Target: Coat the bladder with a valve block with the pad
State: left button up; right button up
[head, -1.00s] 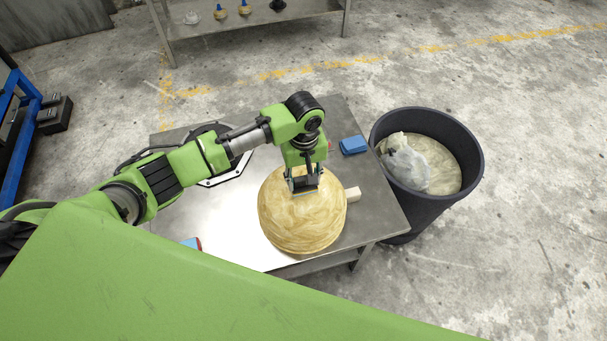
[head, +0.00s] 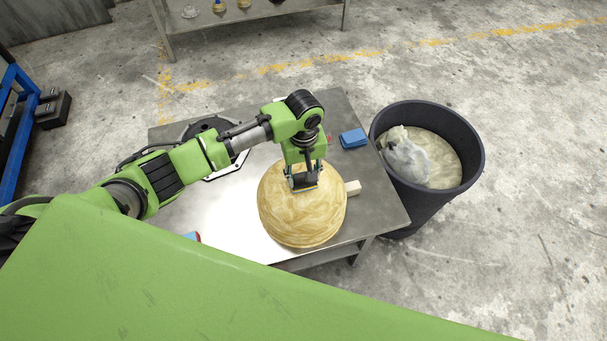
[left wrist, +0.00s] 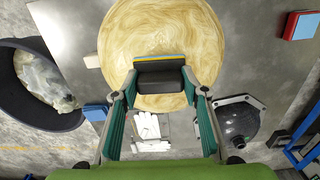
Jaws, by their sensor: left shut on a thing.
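The bladder (head: 302,220) is a large round tan ball with a streaky surface, on the metal table. A pale block (head: 353,188) lies at its right side; I cannot tell if it is attached. In the left wrist view the bladder (left wrist: 160,25) fills the top middle and the block (left wrist: 92,61) is left of it. My left gripper (head: 304,183) is over the bladder's upper part, shut on the pad (left wrist: 160,57), which shows a yellow and blue edge. The pad appears to be at the bladder's surface; exact contact is hidden. My right gripper is not in view.
A blue block (head: 353,139) lies near the table's right edge. A red and blue block (head: 193,236) is at the front left. A dark bin (head: 430,205) with grey material stands right of the table (head: 385,205). A dark round part (left wrist: 238,120) lies behind my arm.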

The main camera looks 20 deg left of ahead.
pick_arm(q)
jog(key=shift+f, duration=0.55)
jog(key=shift+w, duration=0.15)
